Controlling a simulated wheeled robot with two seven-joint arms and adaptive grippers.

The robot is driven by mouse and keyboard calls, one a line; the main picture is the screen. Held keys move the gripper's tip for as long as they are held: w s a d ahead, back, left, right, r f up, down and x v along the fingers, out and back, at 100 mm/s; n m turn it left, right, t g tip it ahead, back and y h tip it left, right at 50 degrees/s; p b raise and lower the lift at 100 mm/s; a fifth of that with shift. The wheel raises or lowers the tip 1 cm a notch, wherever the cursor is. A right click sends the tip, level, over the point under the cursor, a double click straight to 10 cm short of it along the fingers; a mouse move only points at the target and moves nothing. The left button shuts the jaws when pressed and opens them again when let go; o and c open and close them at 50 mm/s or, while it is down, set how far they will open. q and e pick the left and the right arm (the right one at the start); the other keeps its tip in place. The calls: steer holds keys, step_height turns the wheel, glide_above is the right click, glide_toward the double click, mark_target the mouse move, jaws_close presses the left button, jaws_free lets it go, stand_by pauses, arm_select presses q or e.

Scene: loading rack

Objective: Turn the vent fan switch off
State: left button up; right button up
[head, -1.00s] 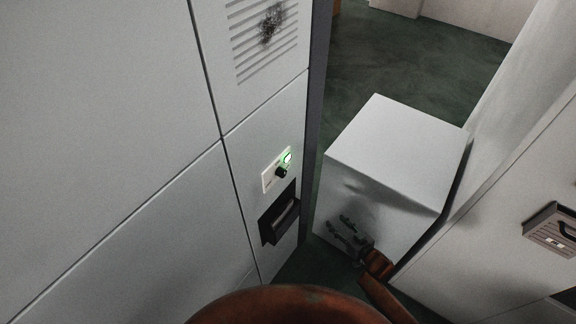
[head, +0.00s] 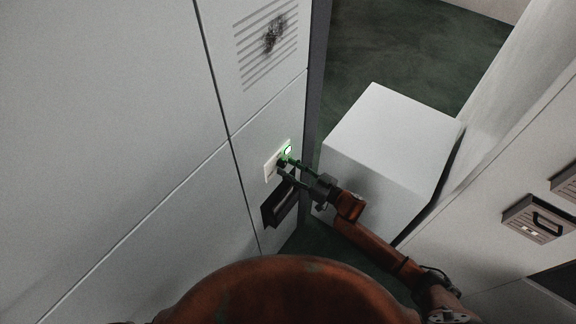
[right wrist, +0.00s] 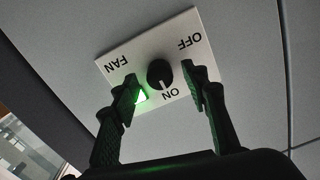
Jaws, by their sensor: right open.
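The vent fan switch is a white plate (head: 271,169) on the grey wall panel, which also shows in the right wrist view (right wrist: 206,62) with the words FAN, OFF and ON. Its round black knob (right wrist: 159,73) has a white mark pointing towards ON. A green light (head: 288,150) glows on the plate; in the right wrist view the left finger partly hides it. My right gripper (head: 285,167) is open at the switch, its fingers (right wrist: 160,86) on either side of the knob with visible gaps. Contact with the plate cannot be told. My left gripper is out of view.
A white box (head: 385,125) stands to the right, close to my right arm. Dark green floor (head: 385,48) lies behind.

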steer(key=shift+w+a, duration=0.3)
steer(key=shift+a, duration=0.1)
jaws_close()
stand_by(0.4)
